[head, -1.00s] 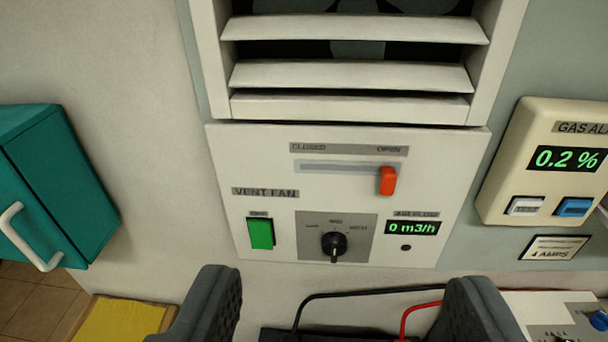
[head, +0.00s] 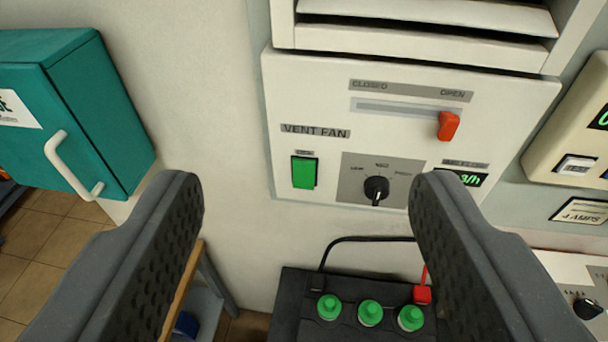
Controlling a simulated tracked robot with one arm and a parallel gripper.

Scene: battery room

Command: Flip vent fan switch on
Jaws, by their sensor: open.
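The white vent fan panel (head: 320,105) is on the wall ahead, below a louvred vent. Its green rocker switch (head: 304,172) sits at the lower left of the panel, under a small label too small to read. A black rotary knob (head: 376,189) is right of the switch. An orange slider (head: 448,126) stands at the OPEN end of its slot. The air flow display (head: 466,178) is partly hidden by my right finger. My gripper (head: 308,200) is open and empty, its fingers either side of the switch in the picture and apart from the panel.
A black battery (head: 290,310) with several green caps and a red terminal stands below the panel. A teal cabinet (head: 85,110) with a white handle is at the left. The gas alarm box (head: 572,130) is at the right. Bare wall lies left of the panel.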

